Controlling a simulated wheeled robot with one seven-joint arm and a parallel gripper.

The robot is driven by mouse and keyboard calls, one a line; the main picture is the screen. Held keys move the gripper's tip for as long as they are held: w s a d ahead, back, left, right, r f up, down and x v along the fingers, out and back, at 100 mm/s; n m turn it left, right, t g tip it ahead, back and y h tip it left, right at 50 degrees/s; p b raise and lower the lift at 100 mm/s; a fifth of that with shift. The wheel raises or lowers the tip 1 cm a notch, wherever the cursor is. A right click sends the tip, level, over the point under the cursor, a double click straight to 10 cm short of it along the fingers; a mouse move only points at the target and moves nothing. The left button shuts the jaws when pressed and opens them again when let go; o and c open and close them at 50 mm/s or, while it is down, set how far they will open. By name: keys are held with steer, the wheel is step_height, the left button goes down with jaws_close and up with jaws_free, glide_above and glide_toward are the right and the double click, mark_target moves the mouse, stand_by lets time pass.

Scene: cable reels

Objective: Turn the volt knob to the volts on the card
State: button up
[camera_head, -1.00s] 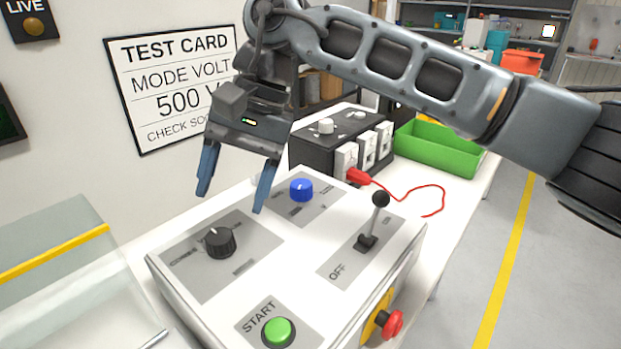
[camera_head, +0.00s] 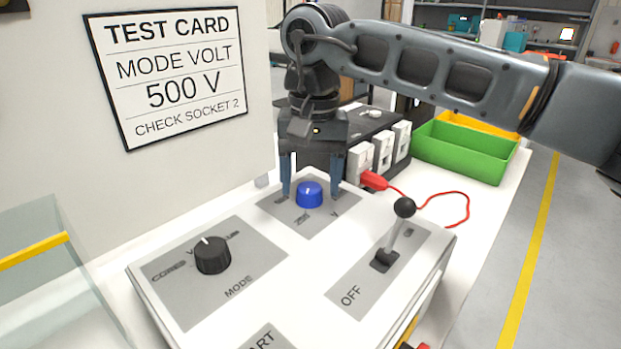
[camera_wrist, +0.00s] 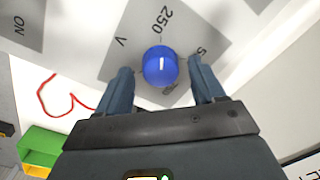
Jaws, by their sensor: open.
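The test card (camera_head: 170,75) on the wall reads "MODE VOLT", "500 V" and "CHECK SOCKET 2". The blue volt knob (camera_head: 309,195) sits on a grey plate at the back of the white tester box; it also shows in the wrist view (camera_wrist: 160,67). Its white line points towards the "250" mark in the wrist view. The other marks are partly hidden by my fingers and the knob. My gripper (camera_head: 313,190) is open, pointing down, with one finger on each side of the knob. In the wrist view a gap shows between the knob and each finger (camera_wrist: 160,85).
The black mode knob (camera_head: 212,256) is at the box's left. A black-balled lever (camera_head: 391,238) stands at the right by "OFF". A red lead (camera_head: 440,195) runs from a dark socket unit behind. A green bin (camera_head: 465,150) and a glass-sided case (camera_head: 50,280) flank the box.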

steer(key=shift+f, duration=0.3)
steer(key=c, duration=1.1)
